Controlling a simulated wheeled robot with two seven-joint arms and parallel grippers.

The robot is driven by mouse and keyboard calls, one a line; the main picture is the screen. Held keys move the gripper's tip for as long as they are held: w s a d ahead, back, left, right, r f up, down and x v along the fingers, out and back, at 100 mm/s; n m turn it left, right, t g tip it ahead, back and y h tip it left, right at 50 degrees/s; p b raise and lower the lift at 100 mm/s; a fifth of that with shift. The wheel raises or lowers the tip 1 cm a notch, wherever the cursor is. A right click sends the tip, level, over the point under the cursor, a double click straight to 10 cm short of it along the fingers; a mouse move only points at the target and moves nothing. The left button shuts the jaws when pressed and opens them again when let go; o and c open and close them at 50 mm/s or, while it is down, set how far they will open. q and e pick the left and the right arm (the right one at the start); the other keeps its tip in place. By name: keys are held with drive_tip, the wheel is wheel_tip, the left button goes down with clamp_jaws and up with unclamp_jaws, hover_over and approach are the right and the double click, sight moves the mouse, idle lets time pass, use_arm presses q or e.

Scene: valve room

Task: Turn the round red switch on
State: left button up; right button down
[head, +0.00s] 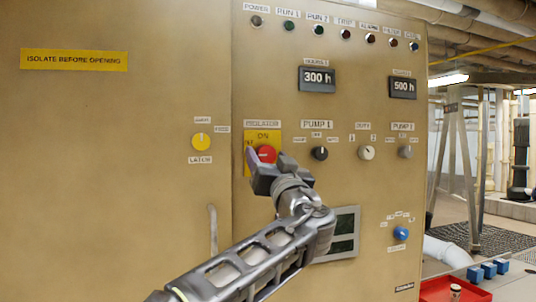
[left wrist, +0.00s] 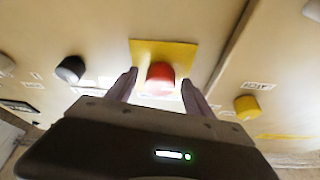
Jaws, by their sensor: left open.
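The round red switch (head: 266,154) sits on a yellow plate (head: 277,138) on the tan cabinet, under an isolator label. In the left wrist view the red switch (left wrist: 160,76) shows between my two fingers, with the yellow plate (left wrist: 185,52) behind it. My left gripper (head: 262,172) is open, with its fingertips to either side of the switch. I cannot tell whether the fingers touch it. The gripper hides the lower part of the plate in the head view. My right gripper is not in view.
A yellow latch knob (head: 201,142) is left of the switch, and a black pump knob (head: 320,153) is right of it. A door handle (head: 213,230) and a dark vent or screen (head: 345,235) are lower down. A red tray (head: 455,290) is at the bottom right.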

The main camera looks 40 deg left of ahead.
use_arm(q)
clamp_jaws()
idle(0.7)
